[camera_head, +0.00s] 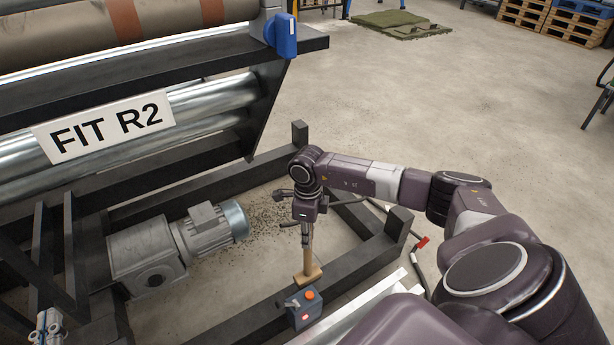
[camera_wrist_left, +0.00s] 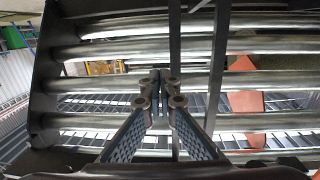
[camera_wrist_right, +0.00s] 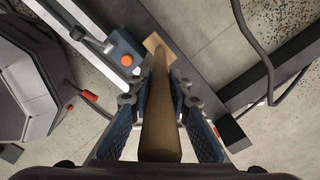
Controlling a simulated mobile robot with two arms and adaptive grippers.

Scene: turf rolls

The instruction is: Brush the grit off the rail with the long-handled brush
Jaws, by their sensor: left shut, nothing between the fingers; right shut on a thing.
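My right gripper (camera_head: 307,222) is shut on the wooden handle (camera_wrist_right: 160,110) of the brush, which hangs downward from it. The brush's pale wooden head (camera_head: 308,275) is at or just above the dark low rail (camera_head: 250,318), beside the control box; I cannot tell if it touches. The head also shows in the right wrist view (camera_wrist_right: 155,43). Dark grit (camera_head: 268,212) is scattered on the floor by the motor; grit on the rail is not clear. My left gripper (camera_head: 48,322) is at the bottom left; in the left wrist view its fingers (camera_wrist_left: 160,78) are together, empty, before metal rollers.
A grey box with an orange button (camera_head: 303,308) stands by the rail. A motor (camera_head: 210,228) sits inside the frame. A cable with a red end (camera_head: 423,242) lies to the right. A machine signed FIT R2 (camera_head: 105,125) fills the left.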

